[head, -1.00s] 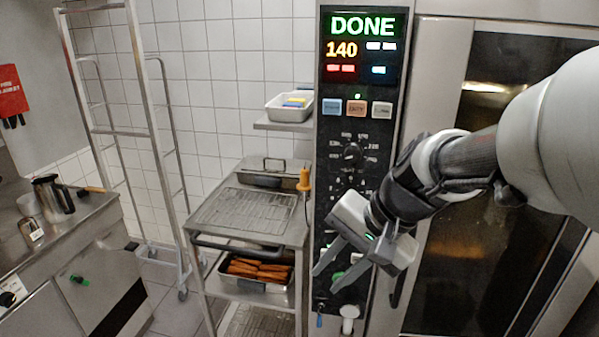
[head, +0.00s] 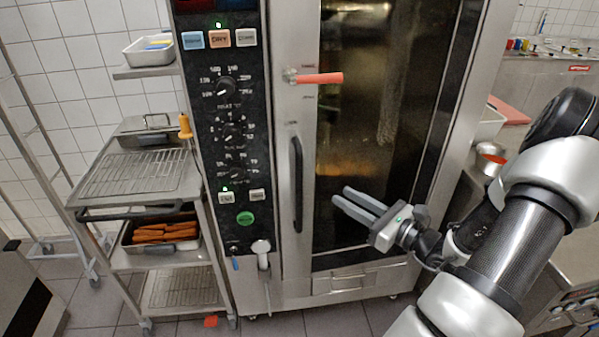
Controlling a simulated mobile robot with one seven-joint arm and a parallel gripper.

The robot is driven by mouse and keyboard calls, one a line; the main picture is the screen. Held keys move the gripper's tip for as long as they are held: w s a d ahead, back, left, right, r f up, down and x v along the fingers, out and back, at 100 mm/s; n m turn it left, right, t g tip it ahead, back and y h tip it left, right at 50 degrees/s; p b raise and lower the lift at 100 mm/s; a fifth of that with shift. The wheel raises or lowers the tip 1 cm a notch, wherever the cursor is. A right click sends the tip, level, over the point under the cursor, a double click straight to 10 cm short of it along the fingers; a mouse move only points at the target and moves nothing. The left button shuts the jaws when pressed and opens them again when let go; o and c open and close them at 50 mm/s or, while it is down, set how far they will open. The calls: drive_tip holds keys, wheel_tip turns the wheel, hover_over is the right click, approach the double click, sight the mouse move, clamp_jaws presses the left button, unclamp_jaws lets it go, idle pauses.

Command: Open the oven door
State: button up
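The tall steel oven stands in the middle of the head view. Its door (head: 360,150) has a dark glass pane and looks closed. A black vertical handle (head: 297,185) is on the door's left side. A red lever (head: 318,78) on a metal latch sits above the handle, pointing right. My gripper (head: 339,195) is in front of the lower glass, right of the handle and apart from it. Its two fingers point left and are spread with a narrow gap, with nothing seen between them.
The control panel (head: 225,130) is left of the door. A trolley (head: 140,195) with racks and a tray of brown food stands further left. A steel counter (head: 555,190) with a bowl (head: 491,158) is at the right. Tiled floor shows in front of the trolley and oven.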

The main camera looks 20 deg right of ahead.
sight(299, 172)
drive_tip(key=x, duration=1.7)
drive_tip(key=shift+a+p, duration=0.15)
drive_tip(key=shift+p, duration=0.15)
drive_tip(key=shift+s, duration=0.1)
clamp_jaws()
